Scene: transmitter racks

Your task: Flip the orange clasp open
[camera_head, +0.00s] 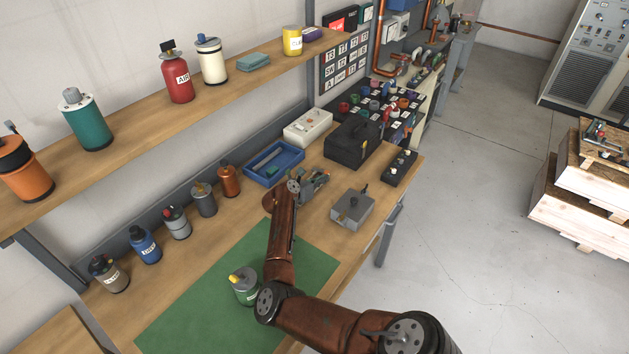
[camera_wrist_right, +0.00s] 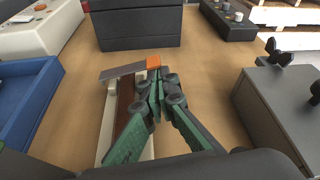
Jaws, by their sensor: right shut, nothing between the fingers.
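In the right wrist view the orange clasp (camera_wrist_right: 153,62) is a small block at the right end of a flat grey strip (camera_wrist_right: 122,72). The strip lies across the far end of a narrow cream holder (camera_wrist_right: 106,128) with a dark brown inside. My right gripper (camera_wrist_right: 157,88) is shut and empty, its green-sided fingers together just on the near side of the clasp. I cannot tell whether the tips touch it. The fingers hide part of the holder. In the head view my right gripper (camera_head: 314,184) is over the bench; the clasp cannot be made out there. My left gripper is not in view.
A blue tray (camera_head: 274,164) stands left of the gripper and a grey box with a knob (camera_head: 352,208) stands right. A black case (camera_head: 352,144) and a white box (camera_head: 308,127) are behind. Several bottles line the bench's back. A green mat (camera_head: 200,305) covers the near part.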

